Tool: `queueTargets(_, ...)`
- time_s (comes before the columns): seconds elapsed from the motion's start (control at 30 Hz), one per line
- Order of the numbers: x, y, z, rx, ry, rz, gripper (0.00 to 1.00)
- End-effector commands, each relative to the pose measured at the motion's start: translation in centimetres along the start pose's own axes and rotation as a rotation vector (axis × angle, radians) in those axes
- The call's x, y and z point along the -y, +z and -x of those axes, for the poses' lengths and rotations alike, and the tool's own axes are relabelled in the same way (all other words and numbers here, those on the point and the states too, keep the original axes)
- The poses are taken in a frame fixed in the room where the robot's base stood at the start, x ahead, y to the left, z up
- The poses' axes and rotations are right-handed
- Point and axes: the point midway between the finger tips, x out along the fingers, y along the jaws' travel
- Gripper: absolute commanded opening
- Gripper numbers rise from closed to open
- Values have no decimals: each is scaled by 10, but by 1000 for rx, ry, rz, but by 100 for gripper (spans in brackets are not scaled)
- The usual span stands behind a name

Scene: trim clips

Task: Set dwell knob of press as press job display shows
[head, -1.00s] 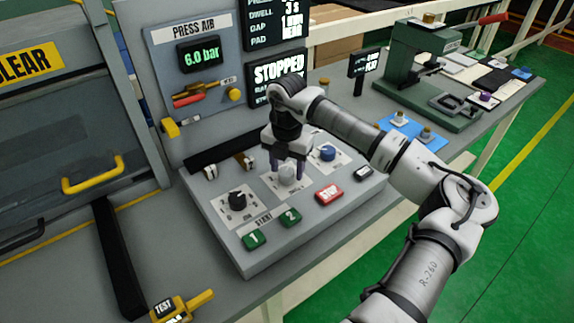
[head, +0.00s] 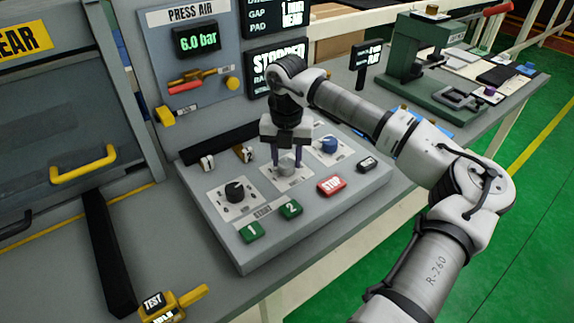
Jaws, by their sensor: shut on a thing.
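The press control box (head: 330,211) stands on the bench with three knobs on white dial plates. The black knob (head: 234,191) is at left, a grey knob (head: 286,167) in the middle and a blue knob (head: 328,145) at right. My gripper (head: 286,164) points down and is shut on the grey knob, one finger on each side. Its dial marks are partly hidden and too small to read. The job display (head: 277,16) is cut by the top edge; its GAP line and PAD line show, the PAD word partly unclear. Its dwell line is out of view.
Green buttons 1 (head: 251,232) and 2 (head: 291,209) and a red STOP button (head: 331,185) sit in front of the knobs. A partly hidden status display (head: 262,62) is behind my wrist. A green hand press (head: 432,58) stands at right.

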Motion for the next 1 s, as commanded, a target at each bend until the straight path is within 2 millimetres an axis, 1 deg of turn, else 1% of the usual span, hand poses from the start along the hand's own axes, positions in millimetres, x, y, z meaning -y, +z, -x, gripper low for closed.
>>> queueTargets(0.03, 0, 1, -5, 4, -1, 43, 15)
queueTargets(0.3, -1, 1, -3, 4, 0, 274, 15)
queueTargets(0.5, -2, 0, -2, 3, 0, 409, 15)
queueTargets(0.7, -2, 0, 0, 4, 0, 495, 15)
queueTargets(1.0, -2, 0, 1, 3, 1, 542, 15)
